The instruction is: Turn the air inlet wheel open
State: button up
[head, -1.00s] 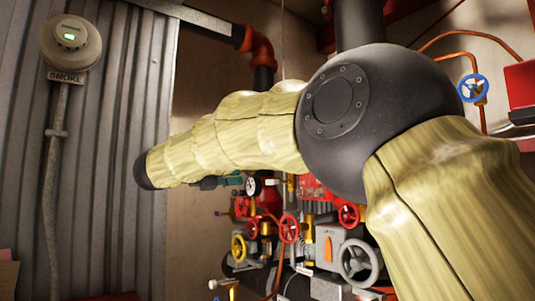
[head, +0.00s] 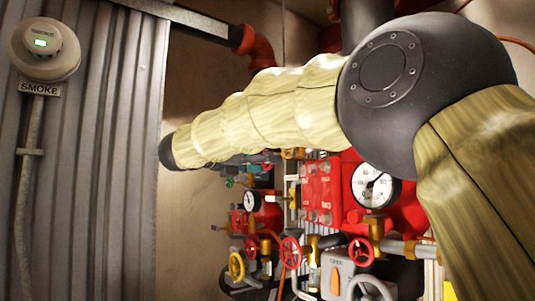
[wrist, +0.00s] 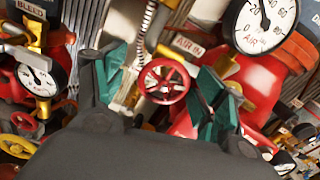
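The air inlet wheel (wrist: 163,82) is a red, spoked handwheel in the wrist view, beside an "AIR IN" label (wrist: 188,45). My gripper (wrist: 160,92) is open, with one teal-padded finger to each side of the wheel in the picture. The wheel shows between the fingers, and I see no finger closed on its rim. The remaining distance to the wheel is hard to tell. In the head view my arm covers most of the gripper. Several red wheels show there, and I cannot tell which one is the air inlet.
An air gauge (wrist: 265,22) is at the upper right of the wrist view, another gauge (wrist: 40,78) at the left. Red valve bodies, pipes and a yellow wheel (head: 237,266) crowd the space. A smoke detector (head: 45,48) is on the corrugated wall at the left.

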jog(key=shift+s+d+r, duration=0.3)
jog(key=shift+d+r, duration=0.05)
jog(key=shift+d, duration=0.15)
jog(key=shift+w+d+f, duration=0.1)
jog(key=shift+w+f, duration=0.25)
jog(key=shift+w, duration=0.3)
jog(key=shift+s+r, duration=0.2)
jog(key=shift+s, duration=0.15)
jog(key=c, duration=1.1)
